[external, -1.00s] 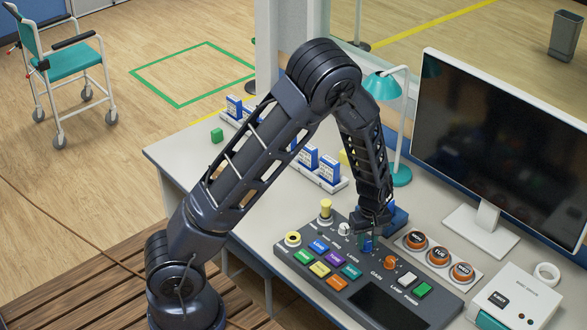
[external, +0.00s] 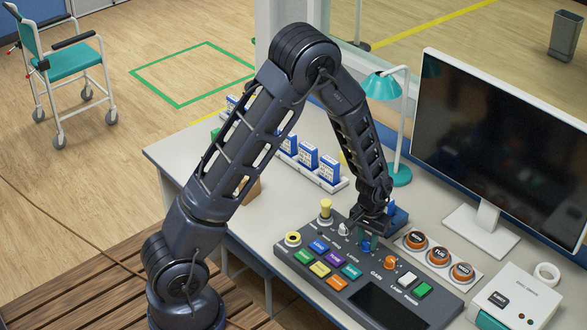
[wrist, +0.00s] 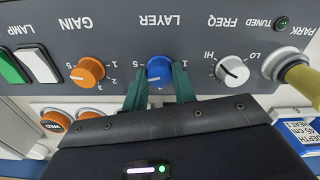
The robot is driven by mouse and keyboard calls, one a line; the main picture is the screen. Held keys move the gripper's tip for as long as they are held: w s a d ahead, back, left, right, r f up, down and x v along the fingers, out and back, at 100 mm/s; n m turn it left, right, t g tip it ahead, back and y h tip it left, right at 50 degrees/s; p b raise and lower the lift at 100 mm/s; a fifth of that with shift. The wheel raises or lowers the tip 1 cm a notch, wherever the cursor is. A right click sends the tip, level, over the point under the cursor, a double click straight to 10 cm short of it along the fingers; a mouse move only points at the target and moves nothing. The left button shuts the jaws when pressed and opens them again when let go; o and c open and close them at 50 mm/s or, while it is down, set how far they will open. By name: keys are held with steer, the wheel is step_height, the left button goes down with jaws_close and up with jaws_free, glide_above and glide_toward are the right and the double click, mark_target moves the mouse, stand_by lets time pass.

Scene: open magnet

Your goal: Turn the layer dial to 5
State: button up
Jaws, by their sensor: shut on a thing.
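The layer dial (wrist: 159,71) is a blue knob on the dark grey console, under the word LAYER, which is upside down in the wrist view. A 1 is printed at its right and a 5 at its left there; I cannot clearly read where its pointer stands. My gripper (wrist: 159,88) has its two teal fingers on either side of the knob, shut on it. In the external view my gripper (external: 366,238) reaches down onto the console, and the dial is mostly hidden by the fingers.
The orange gain dial (wrist: 90,71) and white freq dial (wrist: 232,70) flank the layer dial. The yellow park lever (wrist: 299,77) stands beyond freq. Coloured buttons (external: 319,269) cover the console's front. Orange round pieces (external: 438,256) lie behind it, near the monitor (external: 495,145).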

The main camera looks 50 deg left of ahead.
mark_target(367, 242)
steer(key=shift+m, duration=1.7)
steer(key=o, duration=1)
steer(key=shift+r, duration=0.1)
step_height(367, 242, up, 11)
steer(key=shift+f, duration=0.2)
